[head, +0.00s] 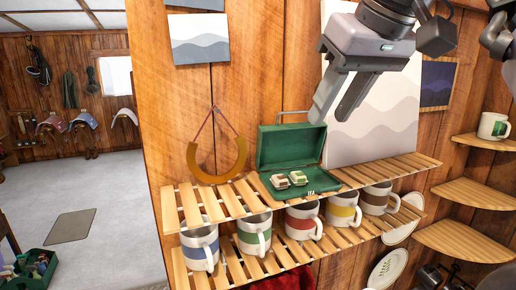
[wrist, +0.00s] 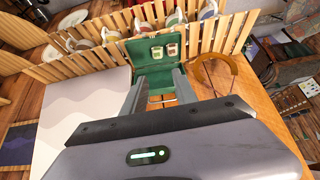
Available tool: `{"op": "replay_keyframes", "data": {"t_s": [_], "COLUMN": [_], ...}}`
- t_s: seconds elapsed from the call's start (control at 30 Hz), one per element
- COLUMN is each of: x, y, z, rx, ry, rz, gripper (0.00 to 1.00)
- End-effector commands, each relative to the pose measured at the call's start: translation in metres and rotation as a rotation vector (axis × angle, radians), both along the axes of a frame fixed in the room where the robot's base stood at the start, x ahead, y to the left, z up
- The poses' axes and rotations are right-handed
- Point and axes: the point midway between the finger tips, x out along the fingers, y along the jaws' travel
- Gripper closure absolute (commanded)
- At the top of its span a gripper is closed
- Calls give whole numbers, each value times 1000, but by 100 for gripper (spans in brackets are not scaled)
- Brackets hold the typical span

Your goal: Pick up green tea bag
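The green tea bag (head: 298,177) lies in an open green box (head: 290,146) on the upper slatted shelf. A reddish-brown packet (head: 280,181) lies just left of it in the head view. In the wrist view the green tea bag (wrist: 156,53) is left of the other packet (wrist: 173,50), and the box (wrist: 150,77) lies beyond my fingertips. My gripper (head: 331,115) is open and empty, above and to the right of the box, apart from it. Its two fingers also show in the wrist view (wrist: 158,82). Nothing hides the tea bag.
The box's raised lid stands at its back. Several mugs (head: 252,234) stand on the slatted shelf below. A horseshoe (head: 217,165) hangs left of the box, and a large pale picture (head: 375,115) stands behind my gripper. The upper shelf (head: 205,205) is bare left of the box.

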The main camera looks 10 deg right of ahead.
Motion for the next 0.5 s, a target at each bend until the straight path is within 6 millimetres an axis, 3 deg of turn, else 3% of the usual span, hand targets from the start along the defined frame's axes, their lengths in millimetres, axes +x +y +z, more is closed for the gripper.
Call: {"op": "replay_keyframes", "data": {"t_s": [0.1,0.3,0.5], "x": [16,46,61], "y": [6,13,17], "z": [-33,-81,-104], "rx": [1,3,2], "ry": [6,3,2], "rz": [3,0,0], "gripper": [65,65,65]}}
